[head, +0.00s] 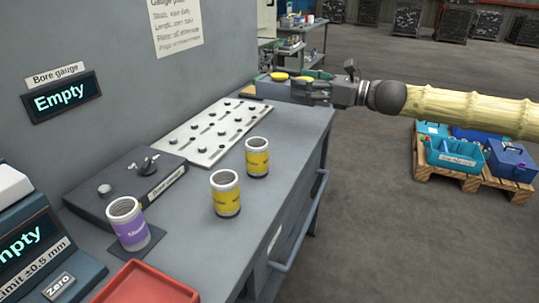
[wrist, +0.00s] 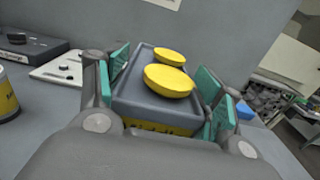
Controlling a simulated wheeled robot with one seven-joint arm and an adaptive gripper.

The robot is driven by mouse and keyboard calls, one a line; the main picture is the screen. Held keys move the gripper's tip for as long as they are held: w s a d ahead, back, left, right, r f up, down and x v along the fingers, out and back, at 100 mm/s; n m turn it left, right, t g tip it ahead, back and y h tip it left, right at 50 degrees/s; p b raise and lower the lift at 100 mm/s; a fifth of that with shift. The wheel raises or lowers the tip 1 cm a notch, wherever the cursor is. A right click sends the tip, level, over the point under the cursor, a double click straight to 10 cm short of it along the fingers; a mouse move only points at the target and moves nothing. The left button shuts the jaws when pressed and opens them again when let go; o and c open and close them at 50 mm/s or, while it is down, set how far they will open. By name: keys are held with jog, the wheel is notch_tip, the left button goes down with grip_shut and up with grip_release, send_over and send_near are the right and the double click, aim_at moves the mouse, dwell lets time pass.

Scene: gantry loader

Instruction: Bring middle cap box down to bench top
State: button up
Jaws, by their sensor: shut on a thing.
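The cap box (wrist: 128,101) is a dark grey open box with two yellow caps (wrist: 167,80) in it and a yellow label on its near side, partly hidden by my gripper. My gripper (wrist: 165,88) has its green-padded fingers on both sides of the box and is shut on it. In the head view the box (head: 268,90) is at the far end of the bench top (head: 290,125), and my gripper (head: 308,86) reaches it from the right. I cannot tell whether the box's underside touches the bench.
Two yellow-labelled cups (head: 226,195) and a purple-labelled cup (head: 128,226) stand on the bench. A pegged white plate (head: 207,135), a dark gauge block (head: 125,185) and a red tray (head: 146,284) are also there. A pallet (head: 480,181) with blue boxes stands on the floor.

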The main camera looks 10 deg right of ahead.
jog(key=shift+d+r, duration=0.1)
jog(key=shift+r, duration=0.2)
jog(key=shift+b, duration=0.3)
jog(key=shift+f+b, duration=1.55)
jog(key=shift+f, duration=3.45)
jog(key=o, duration=1.3)
jog(key=shift+c, duration=0.2)
